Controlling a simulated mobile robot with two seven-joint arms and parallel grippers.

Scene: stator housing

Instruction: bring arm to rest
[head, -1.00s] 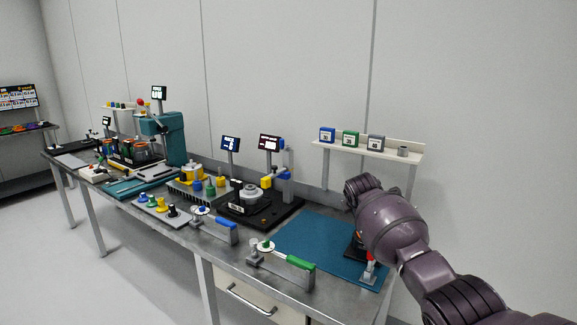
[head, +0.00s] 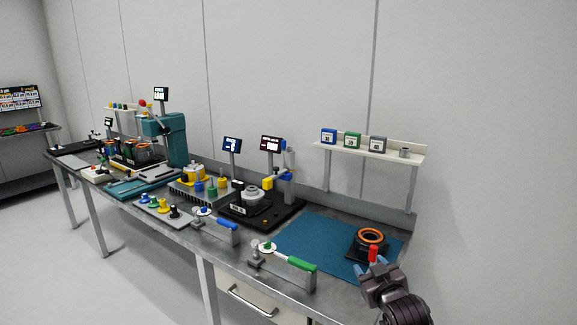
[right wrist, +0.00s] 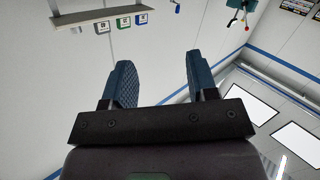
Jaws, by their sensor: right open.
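My right gripper (head: 368,270) is low at the right of the head view, by the front right corner of the bench. The right wrist view shows its two blue ridged fingers (right wrist: 158,85) spread apart with nothing between them. A black housing with an orange ring (head: 371,238) sits on the blue mat, just behind the gripper in the picture. A red-topped item (head: 373,253) shows right by the fingertips; I cannot tell whether they touch. My left gripper is not in view.
The metal bench (head: 335,284) carries a green-handled clamp (head: 290,263), a blue-handled clamp (head: 222,225) and a black fixture (head: 262,216). The blue mat (head: 315,240) is mostly bare. A wall shelf (head: 372,151) holds several small boxes.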

